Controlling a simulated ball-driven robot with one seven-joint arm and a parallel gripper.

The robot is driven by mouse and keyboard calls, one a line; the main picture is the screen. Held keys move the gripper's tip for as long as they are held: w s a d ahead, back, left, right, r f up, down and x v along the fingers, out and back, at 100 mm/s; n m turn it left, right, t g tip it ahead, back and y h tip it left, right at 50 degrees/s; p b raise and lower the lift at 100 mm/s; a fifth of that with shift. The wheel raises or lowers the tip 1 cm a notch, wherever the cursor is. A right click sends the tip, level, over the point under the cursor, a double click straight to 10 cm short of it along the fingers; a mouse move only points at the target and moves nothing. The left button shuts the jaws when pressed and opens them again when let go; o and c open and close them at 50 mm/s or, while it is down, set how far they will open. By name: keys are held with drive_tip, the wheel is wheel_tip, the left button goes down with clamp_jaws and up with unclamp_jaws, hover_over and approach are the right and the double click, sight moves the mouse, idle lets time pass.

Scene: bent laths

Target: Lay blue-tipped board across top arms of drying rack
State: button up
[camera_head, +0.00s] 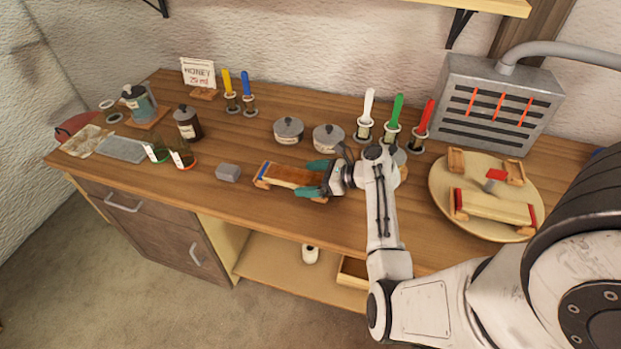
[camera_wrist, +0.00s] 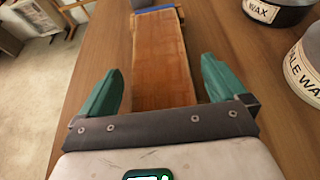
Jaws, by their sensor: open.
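The blue-tipped board (camera_head: 292,175) lies on the wooden workbench, left of my gripper in the head view. Blue shows at its left end. In the wrist view the reddish-brown board (camera_wrist: 162,60) runs away from me, with blue at its far end. My gripper (camera_head: 318,178) is open at the board's near end. In the wrist view its green fingers (camera_wrist: 164,85) stand on either side of the board, with gaps visible. I cannot tell whether they are at the board's height. I cannot clearly identify the drying rack in either view.
A round board (camera_head: 440,190) with red-ended wooden pieces lies right of my arm. A grey heater (camera_head: 497,100) stands behind it. Lidded tins (camera_head: 328,138) and colour-handled tools (camera_head: 393,120) stand behind my gripper.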

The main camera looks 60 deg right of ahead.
sight(297, 176)
drive_tip(key=shift+f+b, duration=0.4)
drive_tip(key=shift+b, duration=0.35)
drive_tip(key=v, duration=1)
drive_tip(key=shift+s+a+r, duration=0.3)
drive_tip(key=shift+s, duration=0.05)
drive_tip(key=w+r+g, duration=0.1)
drive_tip(key=w, duration=0.1)
drive_tip(key=w+r+g, duration=0.1)
drive_tip(key=r, duration=0.1)
drive_tip(key=shift+w+a+g+p, duration=0.15)
drive_tip(key=shift+w+g+p, duration=0.2)
drive_tip(key=shift+w+g, duration=0.05)
drive_tip(key=shift+w+r+g+h, duration=0.3)
drive_tip(key=shift+w+r+g, duration=0.25)
drive_tip(key=shift+r+g, duration=0.05)
drive_tip(key=x, duration=0.4)
drive_tip(key=shift+w+f, duration=0.25)
drive_tip(key=shift+w, duration=0.05)
drive_tip(key=shift+p+x, duration=0.5)
drive_tip(key=shift+x, duration=2.55)
drive_tip(key=c, duration=1.2)
